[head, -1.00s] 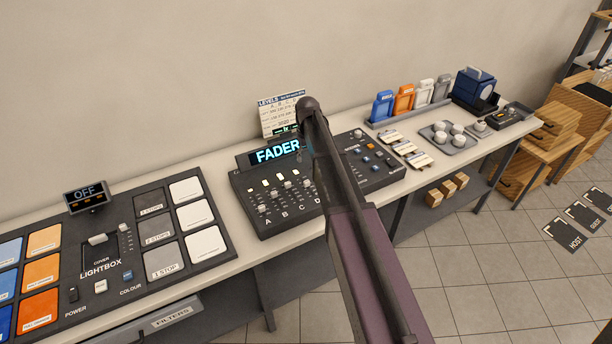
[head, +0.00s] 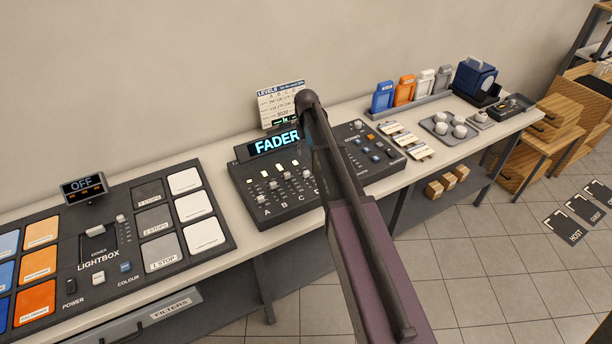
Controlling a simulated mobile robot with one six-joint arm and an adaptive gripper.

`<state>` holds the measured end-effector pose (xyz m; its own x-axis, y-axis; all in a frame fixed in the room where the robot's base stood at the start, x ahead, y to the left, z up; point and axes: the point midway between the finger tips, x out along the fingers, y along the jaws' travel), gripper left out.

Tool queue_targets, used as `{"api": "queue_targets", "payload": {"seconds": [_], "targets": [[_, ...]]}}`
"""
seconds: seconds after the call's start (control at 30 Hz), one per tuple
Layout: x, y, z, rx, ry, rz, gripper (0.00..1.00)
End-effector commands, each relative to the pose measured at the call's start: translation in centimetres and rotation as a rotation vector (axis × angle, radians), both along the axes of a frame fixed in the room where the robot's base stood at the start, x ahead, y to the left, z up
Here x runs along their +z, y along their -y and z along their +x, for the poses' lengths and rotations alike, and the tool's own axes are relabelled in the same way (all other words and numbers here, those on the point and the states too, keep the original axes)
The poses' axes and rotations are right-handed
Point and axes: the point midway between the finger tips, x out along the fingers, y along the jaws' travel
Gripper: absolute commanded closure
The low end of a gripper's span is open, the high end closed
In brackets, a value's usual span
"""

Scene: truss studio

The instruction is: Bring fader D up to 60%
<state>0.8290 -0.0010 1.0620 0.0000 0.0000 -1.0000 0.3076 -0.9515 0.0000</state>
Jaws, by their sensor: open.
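The dark fader console (head: 240,180) stands on the long bench near the middle of the head view. Its lit display (head: 274,143) reads "FADER", with anything further right hidden by my arm. Several slider faders stand in a row below it, with letters A, B and C along the front. My arm crosses in front of the console's right part. My gripper does not show.
A levels card (head: 279,100) stands behind the console. The lightbox panel (head: 215,240) lies to the left, with a small display (head: 83,187) reading "OFF". To the right are small cards, a tray of white knobs (head: 443,129) and coloured cases (head: 404,90).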

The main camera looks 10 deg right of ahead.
Motion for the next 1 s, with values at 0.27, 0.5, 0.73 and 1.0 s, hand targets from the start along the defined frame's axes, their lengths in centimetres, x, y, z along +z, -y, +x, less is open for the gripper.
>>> {"api": "queue_targets", "payload": {"seconds": [0.27,0.5,0.73,1.0], "targets": [[-2.6,-0.1,0.0,0.001,0.000,0.000,0.31],[-4.5,-0.1,0.0,0.002,0.000,0.000,0.31],[-6.3,-0.1,0.0,0.001,0.000,0.000,0.31],[-8.4,-0.1,0.0,0.001,0.000,0.000,0.31]]}}
